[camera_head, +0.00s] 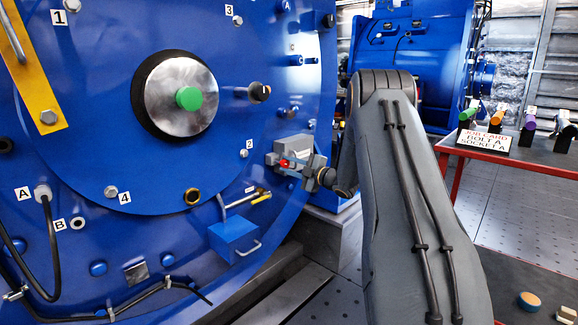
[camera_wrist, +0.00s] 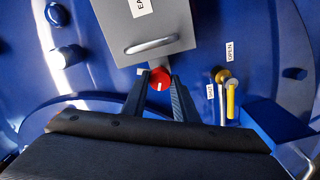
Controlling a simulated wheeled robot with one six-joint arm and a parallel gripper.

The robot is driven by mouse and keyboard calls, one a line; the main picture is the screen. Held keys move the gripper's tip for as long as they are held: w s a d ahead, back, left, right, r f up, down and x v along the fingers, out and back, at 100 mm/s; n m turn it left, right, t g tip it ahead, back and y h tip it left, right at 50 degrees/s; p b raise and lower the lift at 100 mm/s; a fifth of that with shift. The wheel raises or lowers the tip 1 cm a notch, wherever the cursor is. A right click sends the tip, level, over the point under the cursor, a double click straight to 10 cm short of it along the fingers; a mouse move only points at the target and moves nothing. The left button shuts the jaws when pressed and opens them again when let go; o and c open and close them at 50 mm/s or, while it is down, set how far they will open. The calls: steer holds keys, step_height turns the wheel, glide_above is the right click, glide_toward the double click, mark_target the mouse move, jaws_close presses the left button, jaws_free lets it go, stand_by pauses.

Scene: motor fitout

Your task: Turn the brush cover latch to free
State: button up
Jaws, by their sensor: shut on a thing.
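The brush cover latch appears as a round red knob (camera_wrist: 160,79) with a small white mark, at the lower edge of a grey cover (camera_wrist: 165,22) in the wrist view. My gripper (camera_wrist: 159,88) is shut on the knob, with one dark finger on each side. The grey cover carries a metal bar handle (camera_wrist: 151,45) and a white label that is partly cut off. In the head view, my gripper (camera_head: 290,168) reaches the red knob (camera_head: 284,163) below the grey cover (camera_head: 293,146), at the right of the big blue motor face.
A yellow-handled lever (camera_wrist: 231,98) with OPEN and SHUT labels is close on the right in the wrist view. Below it is a blue box (camera_head: 233,238) with a bar handle. A red-edged table (camera_head: 516,157) with colored parts stands at the right.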

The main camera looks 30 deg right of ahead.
steer(key=shift+f+n, duration=0.1)
steer(key=shift+n, duration=2.2)
steer(key=o, duration=1)
steer(key=shift+s, duration=0.15)
steer(key=p+v, duration=0.1)
steer(key=v, duration=0.6)
steer(key=shift+s+d, duration=0.1)
steer(key=shift+s, duration=0.2)
steer(key=shift+w, duration=0.1)
